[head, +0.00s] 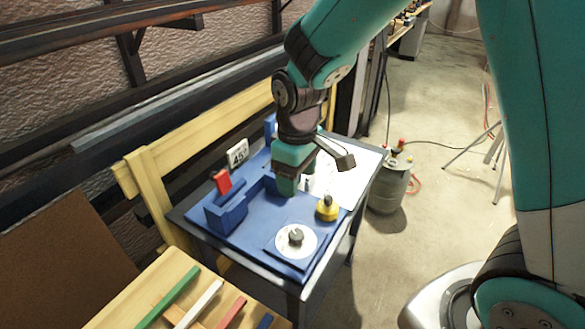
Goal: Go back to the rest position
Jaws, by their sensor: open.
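My gripper (294,187) is at the end of my teal arm, pointing down over the blue bending fixture (258,222) on the small dark table (322,278). It is open. Its fingertips are small and partly hidden in this view, and I see no lath between them. I cannot tell how far they are above the fixture. Several laths lie on a pale wooden rack at the lower left: a green lath (168,297), a white lath (199,303), a red lath (229,312) and a blue one (265,321).
The fixture bears a red block (222,181), a "45" sign (238,154), a yellow knob (327,208) and a white dial (296,241). A yellow wooden rail (195,125) runs behind it. A grey gas cylinder (388,186) stands right of the table. The floor further right is mostly clear.

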